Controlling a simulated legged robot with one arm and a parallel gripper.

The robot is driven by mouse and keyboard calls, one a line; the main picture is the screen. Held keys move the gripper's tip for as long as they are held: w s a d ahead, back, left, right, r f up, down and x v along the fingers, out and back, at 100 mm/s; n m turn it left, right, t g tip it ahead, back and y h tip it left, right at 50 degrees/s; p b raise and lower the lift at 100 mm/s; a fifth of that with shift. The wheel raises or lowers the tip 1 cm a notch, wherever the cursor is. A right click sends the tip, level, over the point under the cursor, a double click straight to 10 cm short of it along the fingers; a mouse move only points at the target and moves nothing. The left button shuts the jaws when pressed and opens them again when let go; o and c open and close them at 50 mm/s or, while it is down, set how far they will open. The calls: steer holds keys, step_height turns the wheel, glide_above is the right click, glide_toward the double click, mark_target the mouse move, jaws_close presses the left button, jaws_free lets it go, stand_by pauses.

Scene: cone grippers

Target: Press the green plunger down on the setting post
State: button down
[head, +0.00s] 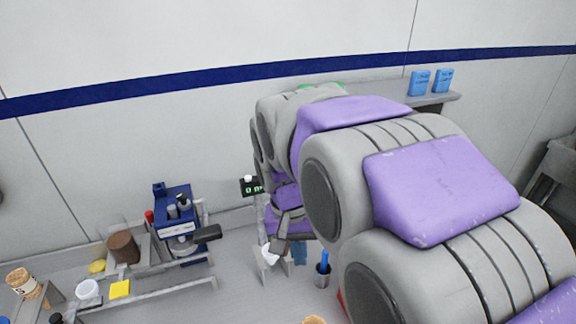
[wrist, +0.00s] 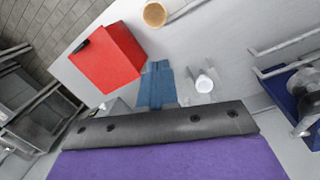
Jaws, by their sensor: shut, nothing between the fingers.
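My gripper (wrist: 158,68) shows in the wrist view as two blue fingers side by side, shut with nothing between them, pointing down over the grey bench. In the head view my gripper (head: 300,260) is low behind my arm, close to the bench. I cannot make out the green plunger or the setting post for certain. Only a thin green edge (head: 322,86) shows above my arm in the head view, and I cannot tell what it belongs to. A white round piece (wrist: 204,83) stands just right of the fingers in the wrist view, apart from them.
A red box (wrist: 107,57) is left of the fingers. A blue device with a black handle (head: 177,212) stands on the bench at left, near a yellow block (head: 120,289). A dark cup (head: 322,278) holds something blue. My arm hides the bench at right.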

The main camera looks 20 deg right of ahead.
steer(key=w+d+r+m+p, duration=0.2)
steer(key=w+r+m+p, duration=0.2)
steer(key=w, duration=0.7)
steer(key=w+d+r+m+h+p, duration=0.1)
steer(key=w+r+m+p, duration=0.3)
steer(key=w, duration=0.7)
steer(key=w+d+r+m+t+h+p, duration=0.1)
steer(key=w+d+r+m+p, duration=0.2)
steer(key=w, duration=0.8)
step_height(320, 180, up, 2)
steer(key=m+p, duration=0.2)
steer(key=p, duration=0.2)
steer(key=shift+w+d, duration=0.35)
steer(key=shift+w, duration=0.05)
steer(key=shift+a, duration=0.2)
steer(key=b+x, duration=0.6)
steer(key=x, duration=1.6)
steer(key=shift+w+f, duration=0.15)
steer(key=shift+f, duration=0.95)
